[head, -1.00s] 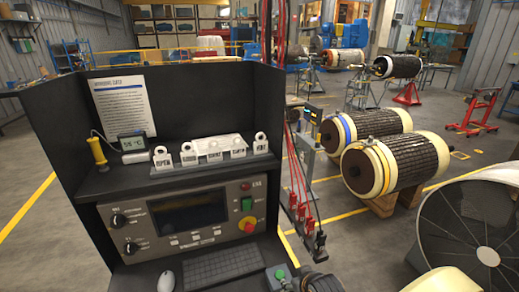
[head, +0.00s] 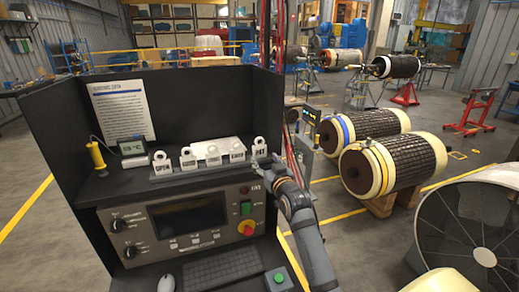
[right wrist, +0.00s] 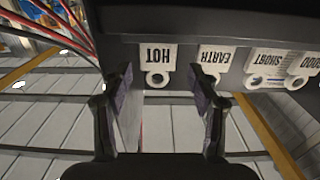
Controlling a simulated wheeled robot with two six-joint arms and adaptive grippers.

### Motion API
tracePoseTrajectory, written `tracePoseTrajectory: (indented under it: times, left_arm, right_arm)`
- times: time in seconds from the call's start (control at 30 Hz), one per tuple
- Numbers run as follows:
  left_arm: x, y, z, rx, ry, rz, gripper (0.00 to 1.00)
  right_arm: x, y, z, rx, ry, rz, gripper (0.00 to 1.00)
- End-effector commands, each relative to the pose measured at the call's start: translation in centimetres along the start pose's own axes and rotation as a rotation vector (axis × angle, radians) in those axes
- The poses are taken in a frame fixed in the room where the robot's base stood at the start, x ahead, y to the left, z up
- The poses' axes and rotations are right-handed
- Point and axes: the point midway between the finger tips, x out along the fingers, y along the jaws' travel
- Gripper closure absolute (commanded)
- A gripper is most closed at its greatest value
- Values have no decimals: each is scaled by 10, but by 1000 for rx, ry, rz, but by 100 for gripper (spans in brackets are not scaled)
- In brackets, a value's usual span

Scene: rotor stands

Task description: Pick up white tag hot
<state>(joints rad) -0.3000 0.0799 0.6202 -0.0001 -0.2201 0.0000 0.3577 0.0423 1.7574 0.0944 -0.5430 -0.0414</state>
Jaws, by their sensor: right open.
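The white hot tag (head: 259,148) stands at the right end of a row of white tags on the grey rack of the console shelf. In the right wrist view the hot tag (right wrist: 157,60), with its ring, lies ahead of and between the fingertips. My right gripper (right wrist: 160,85) is open and empty, with dark pads either side of the tag's line. In the head view the right gripper (head: 267,163) is at the rack's right end, close to the hot tag; contact cannot be told. My left gripper is not in view.
The earth tag (right wrist: 213,60) is the close neighbour of the hot tag. Other white tags, including the open tag (head: 161,162), stand farther left. A temperature display (head: 132,149) and yellow-handled probe (head: 96,156) are at the shelf's left. Cables (right wrist: 62,25) hang beside the console's right side.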

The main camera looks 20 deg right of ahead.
Motion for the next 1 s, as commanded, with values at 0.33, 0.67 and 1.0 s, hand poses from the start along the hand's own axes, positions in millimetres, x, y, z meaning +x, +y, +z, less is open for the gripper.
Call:
tracePoseTrajectory:
  times: [0.33,0.67,1.0]
  left_arm:
    - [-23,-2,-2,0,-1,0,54]
    - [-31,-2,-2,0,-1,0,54]
    - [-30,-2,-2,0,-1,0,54]
  right_arm:
    - [28,2,-10,2,-3,0,40]
    - [57,3,-4,1,-2,0,40]
    - [57,3,-3,0,-2,0,65]
